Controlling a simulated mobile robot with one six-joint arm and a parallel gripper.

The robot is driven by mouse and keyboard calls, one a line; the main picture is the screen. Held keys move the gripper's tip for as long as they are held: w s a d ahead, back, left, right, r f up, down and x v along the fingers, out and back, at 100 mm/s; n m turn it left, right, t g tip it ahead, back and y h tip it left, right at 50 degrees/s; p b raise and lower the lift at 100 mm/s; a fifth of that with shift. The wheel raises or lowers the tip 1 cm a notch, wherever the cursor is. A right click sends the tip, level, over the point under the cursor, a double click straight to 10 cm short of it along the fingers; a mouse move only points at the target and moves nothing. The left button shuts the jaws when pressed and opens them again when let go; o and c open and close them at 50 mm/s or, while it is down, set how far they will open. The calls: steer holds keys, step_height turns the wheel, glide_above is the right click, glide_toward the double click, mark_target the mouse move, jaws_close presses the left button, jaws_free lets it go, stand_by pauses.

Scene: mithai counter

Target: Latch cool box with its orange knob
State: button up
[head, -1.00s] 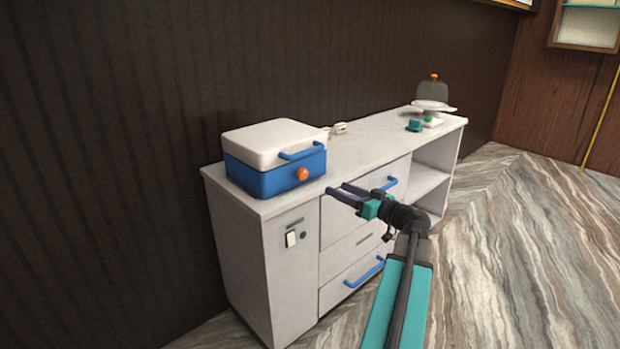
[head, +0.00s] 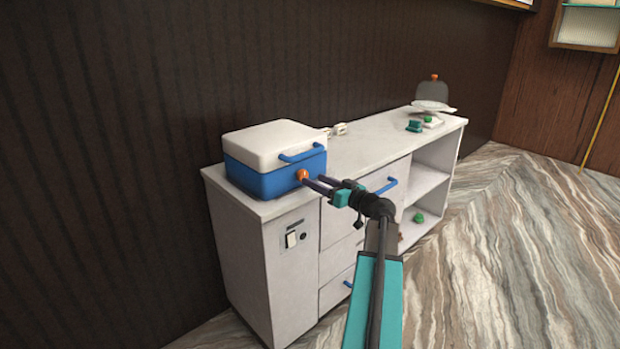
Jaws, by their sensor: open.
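The cool box (head: 262,180) has a blue body and a white lid (head: 268,143), and stands on the left end of the counter. The lid is down, with a blue handle (head: 302,153) on its front edge. The orange knob (head: 302,174) is on the front face, near the right corner. My gripper (head: 309,181) is open, with its fingertips right at the knob. I cannot tell whether the fingers touch the knob or stand on both sides of it. Part of the knob's right side is close behind the fingertips.
The white counter top (head: 375,136) is mostly bare right of the box. A switch (head: 292,239) is on the front panel.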

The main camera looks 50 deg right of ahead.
steer(key=shift+w, duration=1.85)
steer(key=c, duration=1.1)
